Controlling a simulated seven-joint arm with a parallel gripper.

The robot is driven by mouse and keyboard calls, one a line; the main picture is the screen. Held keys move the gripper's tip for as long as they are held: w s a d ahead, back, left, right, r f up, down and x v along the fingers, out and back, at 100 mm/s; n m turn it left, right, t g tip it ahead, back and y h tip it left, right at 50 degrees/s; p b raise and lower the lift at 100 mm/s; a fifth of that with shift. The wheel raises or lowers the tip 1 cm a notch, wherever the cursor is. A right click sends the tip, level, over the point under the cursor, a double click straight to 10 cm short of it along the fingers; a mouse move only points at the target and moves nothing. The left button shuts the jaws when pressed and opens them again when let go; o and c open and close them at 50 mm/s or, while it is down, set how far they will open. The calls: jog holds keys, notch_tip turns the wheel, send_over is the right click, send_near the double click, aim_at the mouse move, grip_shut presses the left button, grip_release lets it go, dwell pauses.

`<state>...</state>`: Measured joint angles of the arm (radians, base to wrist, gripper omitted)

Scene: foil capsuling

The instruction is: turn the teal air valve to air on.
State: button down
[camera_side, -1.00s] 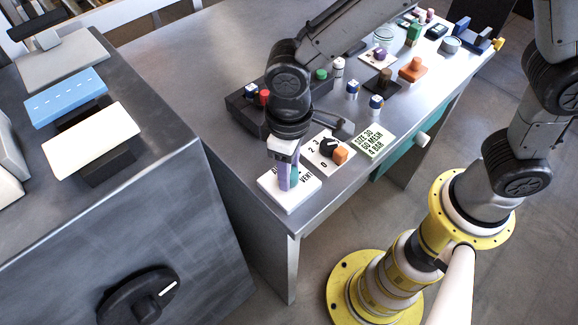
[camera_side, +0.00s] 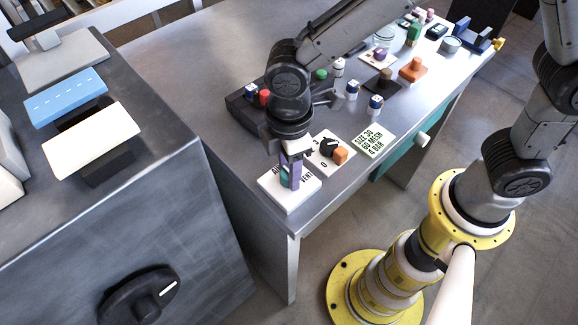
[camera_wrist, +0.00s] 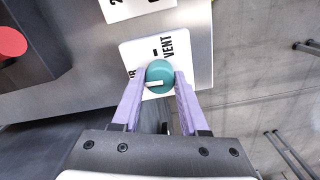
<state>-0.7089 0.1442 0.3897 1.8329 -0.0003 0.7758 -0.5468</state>
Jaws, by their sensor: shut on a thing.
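The teal air valve (camera_wrist: 160,70) is a round knob with a short white pointer line, set on a white plate (camera_wrist: 193,78) marked AIR at left and VENT at right. In the wrist view the pointer line lies roughly sideways, with its outer end toward the AIR side. My gripper (camera_wrist: 160,77) is shut on the knob, one lilac finger on each side. In the side view the plate (camera_side: 274,193) sits at the bench's near corner. The knob (camera_side: 285,179) is partly hidden there by my gripper (camera_side: 290,176), and its pointer cannot be made out.
Beside the plate are a numbered panel with a black dial (camera_side: 328,144) and an orange block (camera_side: 340,156). A green label card (camera_side: 375,141) lies to the right. A dark box with a red button (camera_side: 265,97) stands behind. The bench front edge is close.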

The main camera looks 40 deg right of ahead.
jog(key=shift+r+n, duration=0.15)
jog(key=shift+n, duration=0.25)
jog(key=shift+c, duration=2.2)
grip_release()
notch_tip(320, 180, up, 14)
